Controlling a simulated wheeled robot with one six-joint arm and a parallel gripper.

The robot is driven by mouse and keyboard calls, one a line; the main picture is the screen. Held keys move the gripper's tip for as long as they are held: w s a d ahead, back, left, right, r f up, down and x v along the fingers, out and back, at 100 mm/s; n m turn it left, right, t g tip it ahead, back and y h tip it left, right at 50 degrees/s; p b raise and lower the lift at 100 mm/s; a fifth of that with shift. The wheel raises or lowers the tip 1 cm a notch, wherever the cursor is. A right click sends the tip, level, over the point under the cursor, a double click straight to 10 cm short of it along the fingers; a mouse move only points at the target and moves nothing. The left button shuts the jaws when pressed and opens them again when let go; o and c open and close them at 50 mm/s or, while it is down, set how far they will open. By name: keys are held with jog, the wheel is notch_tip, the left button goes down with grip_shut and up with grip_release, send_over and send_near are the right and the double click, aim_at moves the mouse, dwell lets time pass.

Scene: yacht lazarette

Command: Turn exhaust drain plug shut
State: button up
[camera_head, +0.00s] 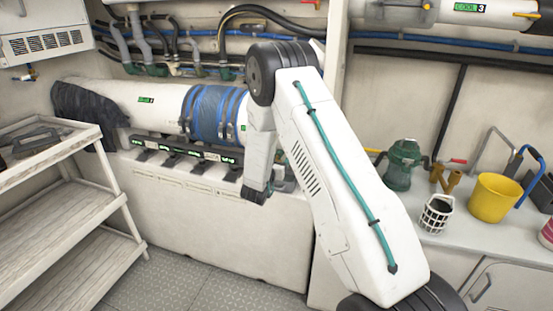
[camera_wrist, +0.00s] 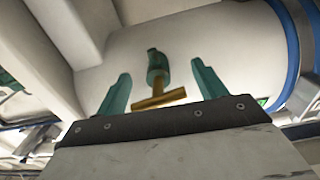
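The drain plug shows in the wrist view as a brass T-shaped handle (camera_wrist: 160,99) on a dark green body (camera_wrist: 157,62), on the underside of a white exhaust cylinder (camera_wrist: 120,50). The handle's crossbar lies across the view, slightly tilted. My gripper (camera_wrist: 160,70) is open, its two teal fingers on either side of the plug with visible gaps; neither appears to touch it. In the head view the white cylinder (camera_head: 115,95) lies along the back wall with a blue strapped wrap (camera_head: 210,112). The plug and my fingertips are hidden there.
A black rail with green-lit labels (camera_head: 185,149) runs below the cylinder. A dark cloth (camera_head: 90,112) hangs over its left end. A white shelf (camera_head: 60,200) stands left. The right counter holds a green strainer (camera_head: 402,165), a white basket (camera_head: 436,214) and a yellow bucket (camera_head: 494,198).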

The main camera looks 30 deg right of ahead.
jog(key=c, duration=0.7)
jog(key=shift+a+r+m, duration=0.1)
jog(key=shift+m, duration=1)
jog(key=shift+w, duration=0.1)
jog(key=o, duration=0.9)
jog(key=shift+a, duration=0.1)
jog(key=v, duration=0.7)
jog(key=shift+s+a, duration=0.25)
jog(key=shift+s, duration=0.05)
